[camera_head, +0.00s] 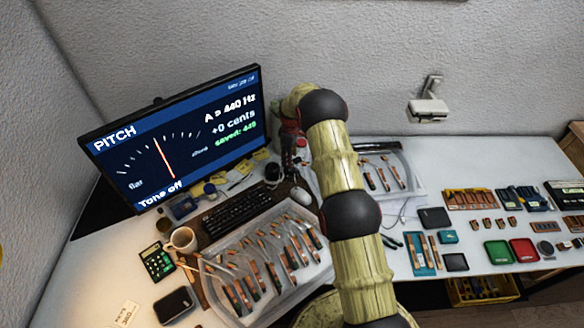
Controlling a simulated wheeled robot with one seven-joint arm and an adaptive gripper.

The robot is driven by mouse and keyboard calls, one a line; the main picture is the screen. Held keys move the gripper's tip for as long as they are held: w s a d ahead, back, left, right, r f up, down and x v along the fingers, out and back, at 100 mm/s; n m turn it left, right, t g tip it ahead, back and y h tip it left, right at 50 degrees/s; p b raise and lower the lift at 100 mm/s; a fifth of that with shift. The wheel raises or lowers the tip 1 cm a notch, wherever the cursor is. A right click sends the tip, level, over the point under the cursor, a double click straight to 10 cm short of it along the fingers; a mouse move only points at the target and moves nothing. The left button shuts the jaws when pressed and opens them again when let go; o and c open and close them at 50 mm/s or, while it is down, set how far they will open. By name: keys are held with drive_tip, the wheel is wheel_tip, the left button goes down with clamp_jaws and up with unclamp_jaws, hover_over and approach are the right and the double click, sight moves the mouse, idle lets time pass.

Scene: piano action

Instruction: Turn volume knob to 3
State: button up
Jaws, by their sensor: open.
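My arm reaches up from the bottom right and bends down behind the desk's middle. My gripper (290,168) points down beside the right edge of the monitor, near the back of the keyboard. It is small and dark here, and its jaws are open with nothing seen between them. A small dark rounded object (272,172) sits just left of the gripper. I cannot tell whether it is the volume knob, and no number or pointer can be read. The monitor (180,140) shows a PITCH dial, "A = 440 Hz", "+0 cents" and "Tone off".
A black keyboard (238,212) and a white mouse (300,196) lie below the gripper. A clear tray (215,292) of piano parts is in front, another tray (408,178) right of my arm. A mug (183,239) stands left. Several tools and boxes cover the right side.

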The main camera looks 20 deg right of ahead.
sight(291, 171)
wheel_tip(291, 171, down, 7)
drive_tip(key=shift+r, duration=0.1)
drive_tip(key=shift+c, duration=0.8)
drive_tip(key=c, duration=1)
